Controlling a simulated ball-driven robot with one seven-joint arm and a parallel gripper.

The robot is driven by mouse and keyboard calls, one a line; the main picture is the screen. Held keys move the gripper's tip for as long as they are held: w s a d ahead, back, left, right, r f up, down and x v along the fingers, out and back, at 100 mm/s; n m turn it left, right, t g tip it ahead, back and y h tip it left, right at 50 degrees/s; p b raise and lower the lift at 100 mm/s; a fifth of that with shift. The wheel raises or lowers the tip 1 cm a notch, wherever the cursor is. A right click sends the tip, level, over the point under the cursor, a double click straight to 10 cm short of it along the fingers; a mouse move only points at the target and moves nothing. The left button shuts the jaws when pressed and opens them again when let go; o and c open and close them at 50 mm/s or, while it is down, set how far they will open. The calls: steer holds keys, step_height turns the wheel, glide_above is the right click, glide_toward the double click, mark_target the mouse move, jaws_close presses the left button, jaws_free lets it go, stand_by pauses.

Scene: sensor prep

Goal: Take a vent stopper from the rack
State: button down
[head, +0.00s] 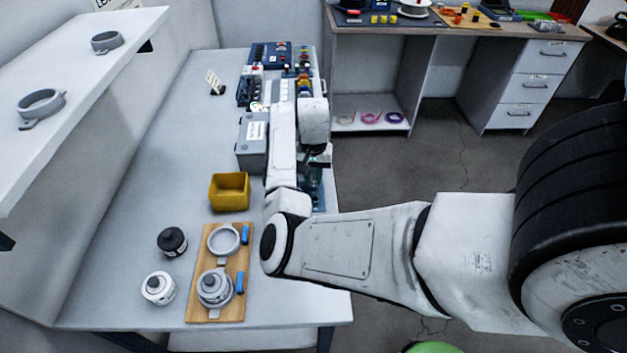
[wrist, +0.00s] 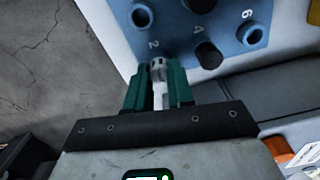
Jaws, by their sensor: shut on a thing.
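The blue rack (wrist: 226,16) fills the top of the wrist view, with white numbers 2, 4 and 6 beside its holes. My gripper (wrist: 158,80) has green fingers and is shut on a pale vent stopper (wrist: 158,66) at the rack's edge by number 2. I cannot tell whether the stopper's lower end is clear of its hole. A black stopper (wrist: 208,55) stands by number 4. In the head view my gripper (head: 317,176) is over the table's right edge, and my arm hides most of the rack.
A yellow bin (head: 229,192), a grey box (head: 252,142) and a wooden board (head: 203,300) with grey round housings lie left of my arm. A black round part (head: 172,241) and a white one (head: 158,288) stand left of the board. The table's left side is mostly clear.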

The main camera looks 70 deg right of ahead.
steer(key=shift+r, duration=0.1)
steer(key=shift+r, duration=0.55)
steer(key=s+a+r+p, duration=0.1)
steer(key=s+a+r, duration=0.1)
steer(key=s+r, duration=0.4)
steer(key=s+a+r+p, duration=0.1)
steer(key=s+a+r, duration=0.1)
steer(key=s+r, duration=0.3)
steer(key=shift+s+a+r, duration=0.4)
steer(key=shift+s, duration=0.7)
